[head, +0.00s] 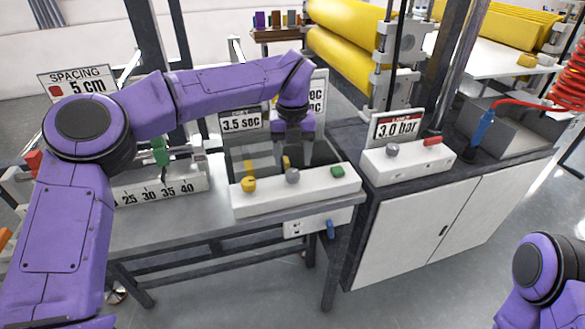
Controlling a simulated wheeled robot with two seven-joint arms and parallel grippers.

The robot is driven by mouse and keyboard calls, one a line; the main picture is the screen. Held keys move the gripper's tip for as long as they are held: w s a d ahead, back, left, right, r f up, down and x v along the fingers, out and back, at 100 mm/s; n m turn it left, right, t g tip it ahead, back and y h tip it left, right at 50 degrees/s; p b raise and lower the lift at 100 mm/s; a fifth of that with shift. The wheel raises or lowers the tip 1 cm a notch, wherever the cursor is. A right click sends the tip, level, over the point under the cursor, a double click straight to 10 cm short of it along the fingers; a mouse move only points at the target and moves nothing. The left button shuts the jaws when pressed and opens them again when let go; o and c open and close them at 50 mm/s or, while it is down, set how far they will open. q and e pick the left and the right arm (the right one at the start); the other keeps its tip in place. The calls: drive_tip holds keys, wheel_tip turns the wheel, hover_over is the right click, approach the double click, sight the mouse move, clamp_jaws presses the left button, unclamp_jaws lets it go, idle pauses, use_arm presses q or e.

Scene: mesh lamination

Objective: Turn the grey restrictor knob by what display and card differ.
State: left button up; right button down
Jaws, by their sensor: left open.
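A grey knob (292,176) stands on a long white control box (300,197), between a yellow knob (249,184) and a green button (338,171). My left gripper (291,158) points down just above and behind this grey knob, open; whether it touches the knob I cannot tell. Behind the box, a sign (240,121) reads 3.5 sec. A second panel (318,98) beside it shows two lines ending in "sec"; my left arm hides their numbers. My right arm shows at the lower right, its gripper out of frame.
Another grey knob (392,150) and a red part (432,141) sit on a separate white box below a 3.0 bar sign (396,127). A spacing sign (77,84) reads 5 cm, near a numbered scale (160,190). Yellow rollers (350,57) stand behind.

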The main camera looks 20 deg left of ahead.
sight(293, 172)
use_arm(q)
wheel_tip(293, 172, up, 6)
drive_tip(key=shift+f, duration=0.1)
idle(0.4)
